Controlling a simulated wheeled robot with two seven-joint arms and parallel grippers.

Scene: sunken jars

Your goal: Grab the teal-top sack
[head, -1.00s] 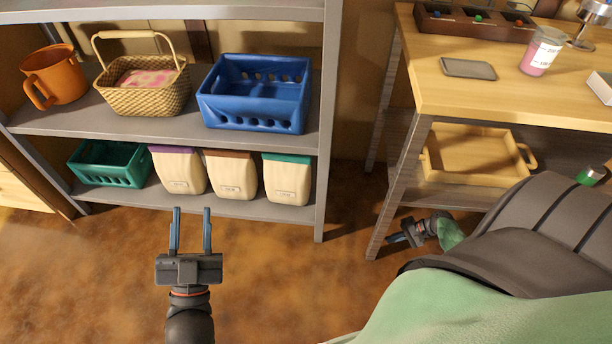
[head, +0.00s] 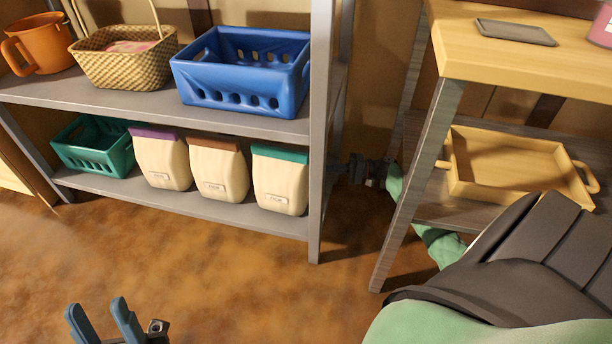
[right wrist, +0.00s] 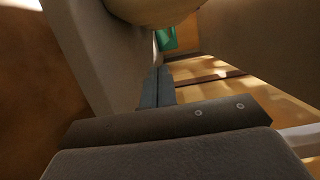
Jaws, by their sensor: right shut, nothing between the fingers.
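The teal-top sack (head: 281,180) stands upright on the lower shelf, the rightmost of three cream sacks, beside the shelf's right front post. My right gripper (head: 340,168) is at the right side of the shelf, partly hidden behind that post and apart from the sack. In the right wrist view its fingers (right wrist: 157,88) are together and empty. A rounded tan surface (right wrist: 150,10) lies close above the fingers there; I cannot tell for certain whether it is the sack. My left gripper (head: 103,320) is open and empty over the floor at bottom left.
A brown-top sack (head: 219,170) and a purple-top sack (head: 162,160) stand to the left, then a green crate (head: 95,146). A blue crate (head: 240,72) sits above on the shelf (head: 150,108). A table with a wooden tray (head: 505,165) is at right; a narrow gap separates it from the shelf.

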